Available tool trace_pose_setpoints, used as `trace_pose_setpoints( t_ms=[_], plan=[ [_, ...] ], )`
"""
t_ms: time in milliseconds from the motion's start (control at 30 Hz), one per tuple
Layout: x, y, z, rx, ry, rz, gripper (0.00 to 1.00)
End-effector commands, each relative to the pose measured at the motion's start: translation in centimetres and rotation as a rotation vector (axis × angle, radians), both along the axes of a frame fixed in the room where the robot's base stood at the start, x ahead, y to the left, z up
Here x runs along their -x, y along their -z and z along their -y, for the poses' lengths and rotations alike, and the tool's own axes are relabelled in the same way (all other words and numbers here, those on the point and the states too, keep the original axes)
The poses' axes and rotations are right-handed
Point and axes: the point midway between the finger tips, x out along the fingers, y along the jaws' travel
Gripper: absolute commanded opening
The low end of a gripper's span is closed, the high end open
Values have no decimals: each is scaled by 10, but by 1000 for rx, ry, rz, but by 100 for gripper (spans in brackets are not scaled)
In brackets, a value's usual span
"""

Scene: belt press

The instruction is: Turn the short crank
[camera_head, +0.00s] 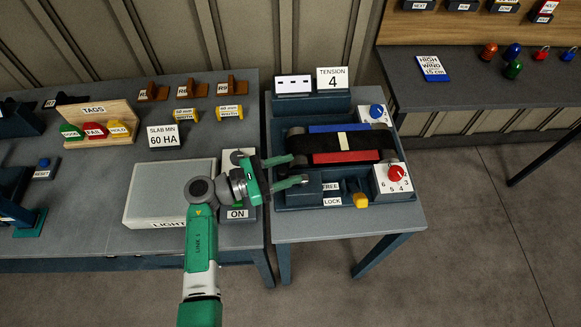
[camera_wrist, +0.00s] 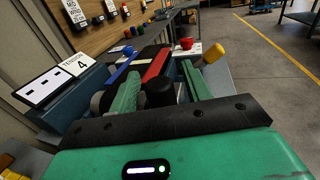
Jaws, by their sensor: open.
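The belt press (camera_head: 340,200) stands on the right-hand table, with a black belt between a blue bar (camera_head: 338,128) and a red bar (camera_head: 345,157). My gripper (camera_head: 298,170) reaches in from the left at the press's left end. Its green fingers are open and apart. In the wrist view a black round knob (camera_wrist: 159,93) sits between the fingers, with gaps visible at its sides; it looks like a crank grip, but its arm is hidden. I cannot tell whether it is the short crank. A red knob (camera_head: 396,173) stands on a numbered dial at the right.
A yellow lever knob (camera_head: 360,200) stands beside the FREE and LOCK labels. A blue knob (camera_head: 376,110) is at the back right. The TENSION sign (camera_head: 332,79) reads 4. A light box (camera_head: 168,195) and ON plate (camera_head: 238,213) are left of the press.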

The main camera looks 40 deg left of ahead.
Motion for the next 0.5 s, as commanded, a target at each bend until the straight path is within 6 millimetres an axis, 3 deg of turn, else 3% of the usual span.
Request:
trace_pose_setpoints(
  t_ms=[367, 500],
  plan=[
    [-11, 0, 6, 0, 0, 0, 48],
    [-10, 0, 6, -1, 0, 0, 23]
  ],
)
